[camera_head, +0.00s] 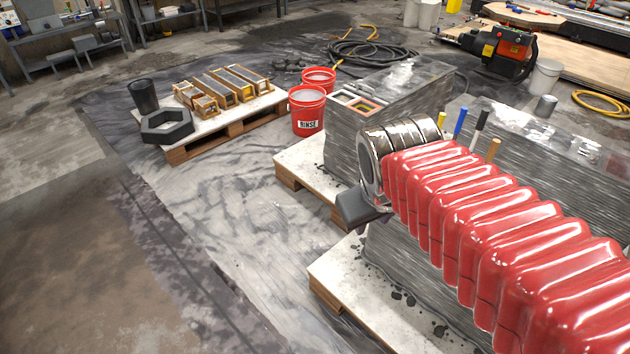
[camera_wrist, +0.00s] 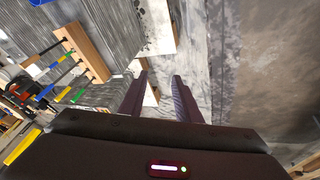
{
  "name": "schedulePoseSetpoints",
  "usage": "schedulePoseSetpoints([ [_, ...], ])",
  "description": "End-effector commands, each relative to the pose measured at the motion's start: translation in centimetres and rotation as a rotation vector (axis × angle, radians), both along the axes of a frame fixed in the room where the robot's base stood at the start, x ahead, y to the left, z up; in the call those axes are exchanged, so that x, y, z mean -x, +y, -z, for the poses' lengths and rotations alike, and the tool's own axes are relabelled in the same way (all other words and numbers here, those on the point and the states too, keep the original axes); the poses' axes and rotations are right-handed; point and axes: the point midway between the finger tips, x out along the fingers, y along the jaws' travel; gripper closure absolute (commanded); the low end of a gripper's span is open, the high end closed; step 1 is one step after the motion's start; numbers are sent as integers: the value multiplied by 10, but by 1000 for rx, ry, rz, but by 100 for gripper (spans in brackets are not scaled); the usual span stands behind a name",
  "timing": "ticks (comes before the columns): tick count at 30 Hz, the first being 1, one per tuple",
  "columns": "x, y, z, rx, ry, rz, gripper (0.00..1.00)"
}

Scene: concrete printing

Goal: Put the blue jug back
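No whole blue jug shows in either view. In the wrist view a small blue shape (camera_wrist: 38,2) is cut off by the top edge; I cannot tell whether it is the jug. My gripper (camera_wrist: 159,75) is open, its two dark fingers apart with nothing held between them. In the head view my gripper (camera_head: 362,206) shows only as a dark block at the end of my red-sleeved arm, above the floor between grey blocks. My arm hides much of the right side.
A pallet (camera_head: 225,125) at the back left carries a black hexagonal ring (camera_head: 167,126), a dark cup (camera_head: 143,96) and wooden moulds (camera_head: 222,86). A red RINSE bucket (camera_head: 307,110) stands beside it. Grey layered blocks (camera_head: 390,105) stand near my arm. The left floor is clear.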

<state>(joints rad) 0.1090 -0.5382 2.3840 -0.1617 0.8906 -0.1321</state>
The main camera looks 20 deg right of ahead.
Motion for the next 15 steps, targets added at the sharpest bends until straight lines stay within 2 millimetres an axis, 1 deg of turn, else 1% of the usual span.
schedulePoseSetpoints([
  [1, 7, 12, -2, -29, -24, 4, 70],
  [3, 17, 28, -3, -75, -49, 16, 70],
  [7, 33, 51, -3, -152, -86, 33, 70],
  [10, 40, 62, -3, -191, -101, 42, 70],
  [15, 44, 67, -2, -212, -106, 48, 70],
])
